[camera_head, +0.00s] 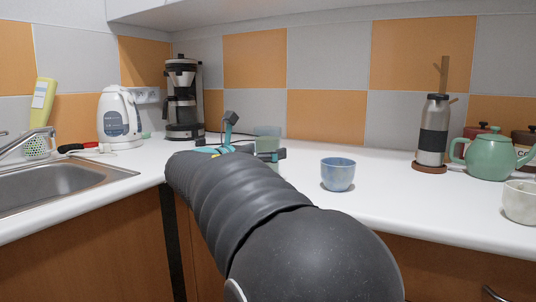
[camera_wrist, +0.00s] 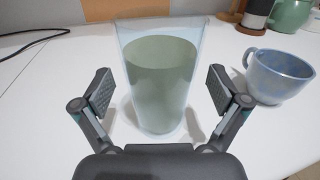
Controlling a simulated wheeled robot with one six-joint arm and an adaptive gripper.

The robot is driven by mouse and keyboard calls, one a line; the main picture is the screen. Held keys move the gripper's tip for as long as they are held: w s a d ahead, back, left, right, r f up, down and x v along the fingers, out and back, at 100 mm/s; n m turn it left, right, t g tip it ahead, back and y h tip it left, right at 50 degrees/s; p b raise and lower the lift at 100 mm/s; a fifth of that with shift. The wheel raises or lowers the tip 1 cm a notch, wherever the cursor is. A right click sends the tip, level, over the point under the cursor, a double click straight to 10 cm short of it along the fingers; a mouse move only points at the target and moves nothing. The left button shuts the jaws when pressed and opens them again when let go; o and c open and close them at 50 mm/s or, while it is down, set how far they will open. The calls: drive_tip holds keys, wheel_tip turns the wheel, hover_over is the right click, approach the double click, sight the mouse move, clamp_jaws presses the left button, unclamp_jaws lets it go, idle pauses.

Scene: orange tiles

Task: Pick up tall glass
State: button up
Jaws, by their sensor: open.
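The tall glass (camera_wrist: 161,82) stands upright on the white counter in the wrist view and looks clear with a greenish tint. My gripper (camera_wrist: 160,92) is open, with one finger on each side of the glass. Gaps show between both finger pads and the glass. In the head view my gripper (camera_head: 252,152) is at the end of my dark arm, over the counter. There the glass (camera_head: 267,138) shows only in part, mostly hidden behind the gripper.
A blue cup (camera_head: 338,174) stands to the right of the glass, near the right finger in the wrist view. A coffee maker (camera_head: 182,100) and a kettle (camera_head: 120,118) stand at back left, beside the sink (camera_head: 60,185). A bottle (camera_head: 433,132) and green teapot (camera_head: 489,157) stand right.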

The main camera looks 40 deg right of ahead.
drive_tip(key=shift+d, duration=0.45)
drive_tip(key=c, duration=1.4)
